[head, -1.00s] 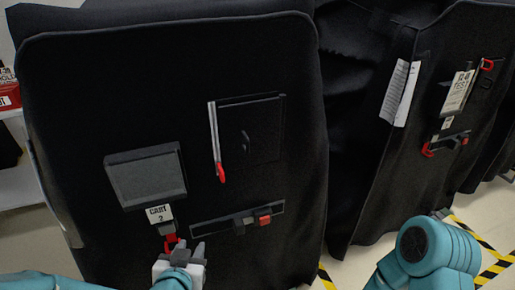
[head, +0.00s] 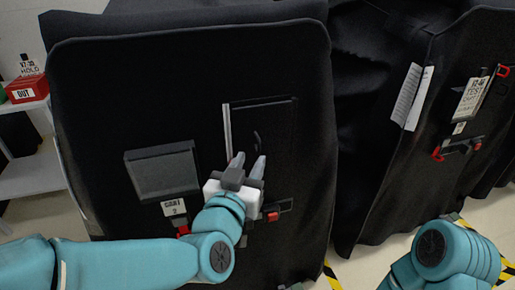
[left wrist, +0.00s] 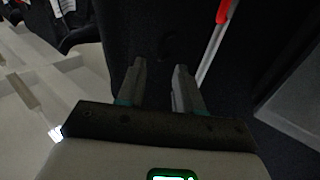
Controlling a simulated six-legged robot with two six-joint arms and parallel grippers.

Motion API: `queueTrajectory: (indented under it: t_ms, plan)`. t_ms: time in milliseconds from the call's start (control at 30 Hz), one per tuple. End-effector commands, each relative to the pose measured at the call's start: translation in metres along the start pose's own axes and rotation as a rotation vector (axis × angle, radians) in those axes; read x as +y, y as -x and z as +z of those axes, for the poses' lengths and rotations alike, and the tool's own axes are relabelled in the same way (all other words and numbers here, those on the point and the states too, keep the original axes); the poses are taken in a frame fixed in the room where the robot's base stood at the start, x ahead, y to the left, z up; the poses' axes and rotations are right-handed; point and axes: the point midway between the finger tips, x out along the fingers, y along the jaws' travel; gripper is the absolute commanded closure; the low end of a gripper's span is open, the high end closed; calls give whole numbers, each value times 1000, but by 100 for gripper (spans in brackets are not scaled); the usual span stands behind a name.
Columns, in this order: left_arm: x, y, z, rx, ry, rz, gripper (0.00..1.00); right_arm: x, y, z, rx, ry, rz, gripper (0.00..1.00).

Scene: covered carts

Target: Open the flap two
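The covered cart (head: 90,110) labelled "CART 2" (head: 174,208) fills the left and middle of the head view. On its black front is a rectangular flap panel (head: 278,125) with a small curved handle (head: 257,138) and a pale strip (head: 227,128) along its left edge. My left gripper (head: 250,160) is open and empty in front of the panel's lower part, partly covering it; contact cannot be told. In the left wrist view its two fingers (left wrist: 160,75) stand apart, with a red-tipped strip (left wrist: 213,42) beyond. My right gripper is out of view.
A grey box (head: 162,172) sits left of the panel, and a bar with a red catch (head: 272,216) below it. Another covered cart (head: 385,150) stands to the right. A white shelf (head: 30,175) with a red box (head: 27,88) is at far left.

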Motion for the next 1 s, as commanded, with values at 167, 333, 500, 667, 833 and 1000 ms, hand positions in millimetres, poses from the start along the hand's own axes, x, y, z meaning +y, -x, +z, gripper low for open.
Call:
queueTrajectory:
  t_ms: [167,333,500,667,833,1000]
  plan:
    - [1,-36,1,-1,0,-1,65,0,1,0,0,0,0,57]
    - [2,-53,0,0,1,1,65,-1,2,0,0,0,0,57]
    - [2,-58,0,0,1,1,65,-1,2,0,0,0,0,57]
    - [2,-58,0,0,1,1,65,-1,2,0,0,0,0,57]
    - [2,-58,0,0,1,1,100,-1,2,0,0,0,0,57]
    - [2,-58,0,0,1,1,100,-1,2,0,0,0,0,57]
